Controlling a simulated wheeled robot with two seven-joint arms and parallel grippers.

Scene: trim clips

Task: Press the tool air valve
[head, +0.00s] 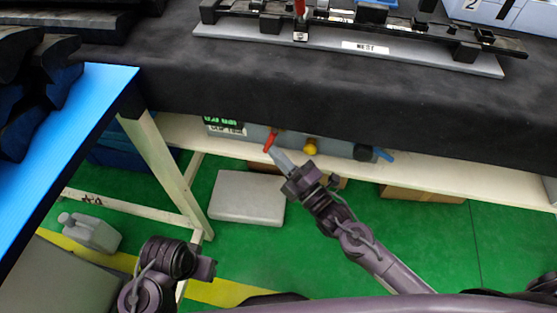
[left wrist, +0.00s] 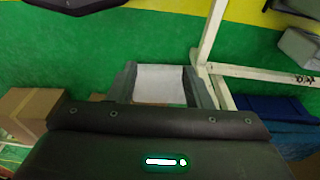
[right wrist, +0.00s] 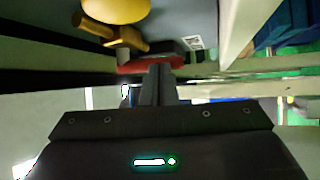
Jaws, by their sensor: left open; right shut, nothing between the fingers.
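A grey valve panel (head: 241,131) sits under the bench edge, with small labels too small to read surely. It carries a red lever (head: 270,141), a yellow knob (head: 310,146) and a blue handle (head: 383,154). I cannot tell which one the labels name as tool air. My right gripper (head: 276,153) is shut and empty, its tips at the red lever. In the right wrist view the red lever (right wrist: 135,67) lies just beyond the fingertips (right wrist: 160,68); contact is unclear. The yellow knob (right wrist: 115,8) is up left. My left gripper (left wrist: 160,88) is open and empty, low over the floor.
The dark bench (head: 330,95) overhangs the panel and carries a rail fixture (head: 350,47). A pale shelf edge (head: 450,178) runs below. A blue-topped table (head: 75,150) with a pale leg stands left. A grey box (head: 247,197) and a jug (head: 90,232) are on the green floor.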

